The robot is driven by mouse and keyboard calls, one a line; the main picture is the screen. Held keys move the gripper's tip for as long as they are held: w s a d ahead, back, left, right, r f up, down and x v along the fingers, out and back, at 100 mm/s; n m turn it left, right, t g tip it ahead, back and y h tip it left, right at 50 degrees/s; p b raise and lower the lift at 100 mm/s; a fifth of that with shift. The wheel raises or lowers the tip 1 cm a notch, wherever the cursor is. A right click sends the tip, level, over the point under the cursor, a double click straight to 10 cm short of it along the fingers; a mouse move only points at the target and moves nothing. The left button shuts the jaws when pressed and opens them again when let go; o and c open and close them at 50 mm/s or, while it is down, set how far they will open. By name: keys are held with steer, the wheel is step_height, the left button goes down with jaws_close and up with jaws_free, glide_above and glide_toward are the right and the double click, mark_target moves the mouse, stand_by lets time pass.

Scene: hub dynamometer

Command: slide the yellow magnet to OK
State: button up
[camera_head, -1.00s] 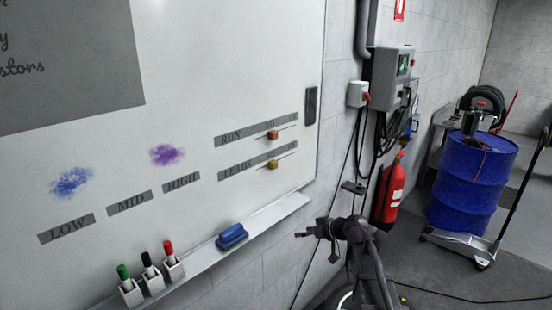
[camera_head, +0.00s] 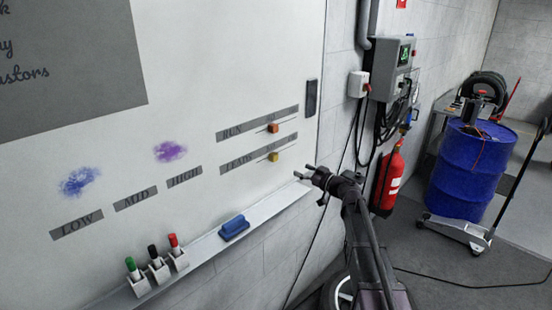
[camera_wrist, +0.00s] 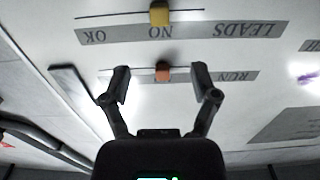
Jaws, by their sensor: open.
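The yellow magnet (camera_head: 273,157) sits on a thin line below the LEADS strip (camera_head: 236,167) on the whiteboard. In the wrist view, where the lettering is upside down, the yellow magnet (camera_wrist: 159,13) is beside the word NO (camera_wrist: 160,32). The word OK (camera_wrist: 95,37) is to its left there; I cannot read it in the head view. My gripper (camera_head: 303,174) is open and empty, to the lower right of the yellow magnet. In the wrist view, my gripper's fingers (camera_wrist: 160,72) spread either side of the orange magnet, apparently short of the board.
An orange magnet (camera_head: 273,128) sits on the RUN line above. A tray (camera_head: 200,256) along the board's bottom holds a blue eraser (camera_head: 234,228) and markers in holders. A dark rectangular object (camera_head: 311,97) is at the board's right edge. A fire extinguisher (camera_head: 389,180) hangs on the wall.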

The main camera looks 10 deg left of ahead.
mark_target(276, 158)
steer(key=shift+a, duration=0.1)
steer(key=x, duration=1.3)
steer(key=shift+w+a, duration=0.25)
jaws_close()
steer(key=w+d, duration=0.2)
steer(key=w, duration=0.1)
steer(key=w+d, duration=0.3)
steer(key=w, duration=0.1)
steer(key=w+d, duration=0.3)
steer(key=shift+w, duration=0.15)
